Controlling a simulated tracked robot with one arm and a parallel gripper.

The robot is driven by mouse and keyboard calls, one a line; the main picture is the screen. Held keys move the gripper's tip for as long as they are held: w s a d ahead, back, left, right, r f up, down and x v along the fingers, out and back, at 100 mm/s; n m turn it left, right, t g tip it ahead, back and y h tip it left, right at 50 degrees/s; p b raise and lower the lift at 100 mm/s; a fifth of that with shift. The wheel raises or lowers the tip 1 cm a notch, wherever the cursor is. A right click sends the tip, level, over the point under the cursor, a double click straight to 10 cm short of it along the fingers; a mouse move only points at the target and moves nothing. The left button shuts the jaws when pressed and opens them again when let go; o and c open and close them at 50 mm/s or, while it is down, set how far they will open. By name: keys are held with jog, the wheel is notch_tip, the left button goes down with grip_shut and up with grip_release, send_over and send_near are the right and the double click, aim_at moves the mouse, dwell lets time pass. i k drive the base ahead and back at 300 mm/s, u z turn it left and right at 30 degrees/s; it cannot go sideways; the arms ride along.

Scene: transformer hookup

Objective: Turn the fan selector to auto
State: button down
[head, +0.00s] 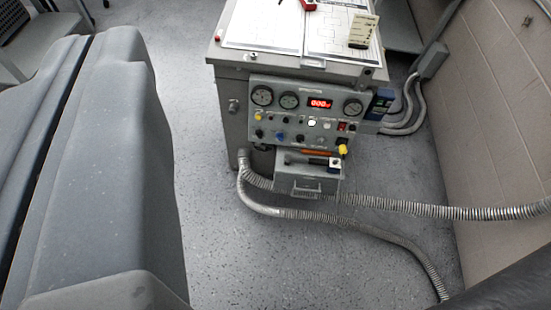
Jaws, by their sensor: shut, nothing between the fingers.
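The transformer cabinet is a grey box with a control panel (300,112) on its front, in the upper middle of the head view. The panel carries several round gauges, a red lit display (320,103), and small knobs and buttons. Among them are a blue knob (281,135), a yellow-tipped part (343,149) and several dark knobs. The labels are too small to read, so I cannot tell which knob is the fan selector or where it points. My gripper's fingers do not show.
Below the panel is an open grey drawer or tray (308,187) with small items. Ribbed grey hoses (400,206) run from the cabinet across the floor to the right. Papers (265,25) lie on top. A tan wall (505,120) bounds the right. Speckled floor (235,255) in front is mostly clear.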

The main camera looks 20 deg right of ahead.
aim_at(258, 133)
jog(key=k, duration=1.3)
jog(key=z, duration=0.6)
jog(key=i, duration=1.25)
jog(key=u, duration=0.45)
jog(key=i, duration=0.55)
jog(key=u, duration=0.5)
